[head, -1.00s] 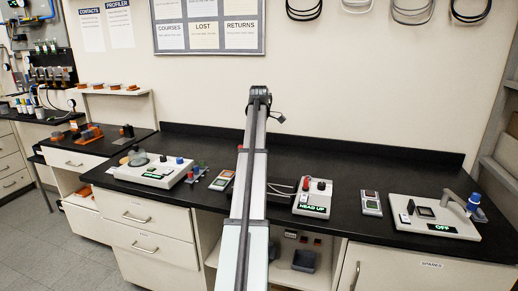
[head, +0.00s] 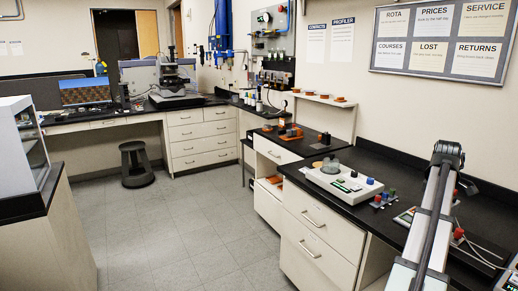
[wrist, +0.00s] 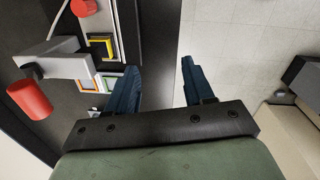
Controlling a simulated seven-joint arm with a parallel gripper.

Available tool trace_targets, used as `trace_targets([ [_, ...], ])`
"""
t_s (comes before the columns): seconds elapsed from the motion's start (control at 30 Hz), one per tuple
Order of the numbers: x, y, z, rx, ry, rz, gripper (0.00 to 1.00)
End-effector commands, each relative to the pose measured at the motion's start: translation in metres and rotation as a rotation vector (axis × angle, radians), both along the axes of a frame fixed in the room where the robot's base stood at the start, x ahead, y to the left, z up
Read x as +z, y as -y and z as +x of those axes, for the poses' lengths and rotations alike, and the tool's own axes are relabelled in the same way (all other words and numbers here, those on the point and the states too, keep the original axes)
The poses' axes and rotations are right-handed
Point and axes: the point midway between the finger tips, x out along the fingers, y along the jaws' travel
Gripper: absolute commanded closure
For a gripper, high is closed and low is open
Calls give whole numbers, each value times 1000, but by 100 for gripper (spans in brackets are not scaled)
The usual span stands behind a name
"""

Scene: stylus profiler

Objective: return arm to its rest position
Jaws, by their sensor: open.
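My arm (head: 427,215) shows at the right of the head view as a long grey and white link, raised and extended over the black bench. Its elbow-like joint is at the top. My gripper (wrist: 160,66) shows in the wrist view with its two dark blue fingers apart and nothing between them. The fingers hang near the edge of the dark bench top, with pale floor beyond them. The gripper cannot be made out in the head view.
In the wrist view, a device with a red cylinder (wrist: 30,97) and coloured square frames (wrist: 100,46) lies left of the fingers. In the head view, a white instrument (head: 343,183) sits on the bench. A stool (head: 137,164) stands at the back. The grey floor (head: 185,235) is clear.

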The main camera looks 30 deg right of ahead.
Motion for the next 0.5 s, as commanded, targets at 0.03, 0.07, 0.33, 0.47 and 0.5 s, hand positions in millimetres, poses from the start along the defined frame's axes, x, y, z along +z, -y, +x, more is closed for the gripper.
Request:
trace_targets([
  [0.03,-23,-33,12,-4,-3,-3,48],
  [0.07,-34,-42,21,-9,-5,-4,48],
  [0.33,-133,-105,94,-38,-25,41,48],
  [0.47,-178,-134,122,-45,-41,67,48],
  [0.5,-191,-143,130,-47,-46,75,48],
])
